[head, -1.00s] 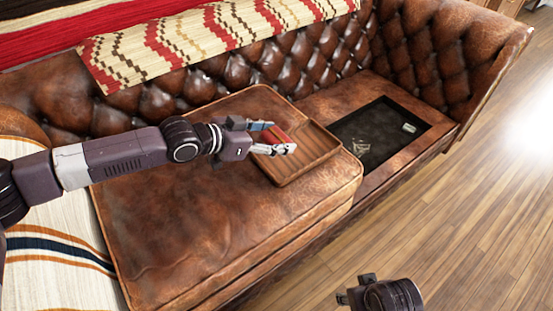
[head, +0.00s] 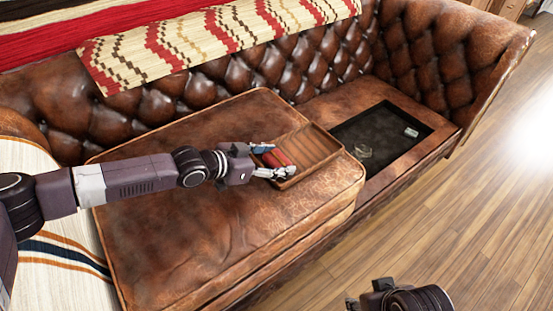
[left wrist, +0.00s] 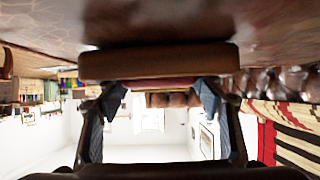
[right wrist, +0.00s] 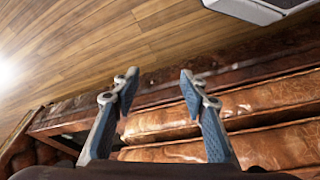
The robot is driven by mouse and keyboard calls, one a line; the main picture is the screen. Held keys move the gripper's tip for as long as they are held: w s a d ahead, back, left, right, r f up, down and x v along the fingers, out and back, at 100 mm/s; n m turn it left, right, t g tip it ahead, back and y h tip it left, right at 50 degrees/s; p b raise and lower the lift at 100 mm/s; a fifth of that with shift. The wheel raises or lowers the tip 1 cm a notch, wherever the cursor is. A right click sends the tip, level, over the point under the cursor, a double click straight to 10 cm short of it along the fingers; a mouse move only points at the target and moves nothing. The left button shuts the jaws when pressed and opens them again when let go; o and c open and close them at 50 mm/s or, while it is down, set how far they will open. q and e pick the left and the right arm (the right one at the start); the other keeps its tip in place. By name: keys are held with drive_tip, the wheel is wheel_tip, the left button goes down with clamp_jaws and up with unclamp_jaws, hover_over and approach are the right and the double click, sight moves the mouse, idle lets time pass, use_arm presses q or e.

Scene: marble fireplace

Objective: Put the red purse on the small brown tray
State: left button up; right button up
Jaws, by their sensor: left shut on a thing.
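The red purse (head: 277,157) is between the fingers of my left gripper (head: 273,160), which is shut on it. In the head view the purse appears at the left end of the small brown tray (head: 318,143), low over or touching its inside; I cannot tell which. The tray lies on the brown leather seat cushion. In the left wrist view a brown tray edge (left wrist: 160,62) crosses in front of the fingers, and only a thin dark red strip of purse (left wrist: 165,82) shows. My right gripper (right wrist: 155,90) is open and empty in its wrist view, away from the tray.
The tufted sofa back (head: 235,70) with a patterned throw (head: 190,35) rises behind. Bare cushion (head: 190,225) lies in front, and wooden floor (head: 450,220) is clear at the right.

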use_arm(q)
drive_tip(key=o, duration=0.9)
drive_tip(key=shift+r, duration=0.15)
drive_tip(key=shift+s+a+r+p, duration=0.1)
drive_tip(key=shift+s+a+p, duration=0.05)
drive_tip(key=shift+a+p, duration=0.15)
drive_tip(key=p+v, duration=0.2)
drive_tip(key=v, duration=0.8)
drive_tip(key=shift+a+r, duration=0.1)
drive_tip(key=shift+r, duration=0.05)
drive_tip(key=shift+s+a+r, duration=0.15)
drive_tip(key=shift+s+a, duration=0.2)
use_arm(e)
drive_tip(key=s+x, duration=0.1)
drive_tip(key=x, duration=0.7)
drive_tip(key=shift+f+g, duration=0.3)
drive_tip(key=shift+f, duration=0.25)
drive_tip(key=shift+s+a, duration=0.15)
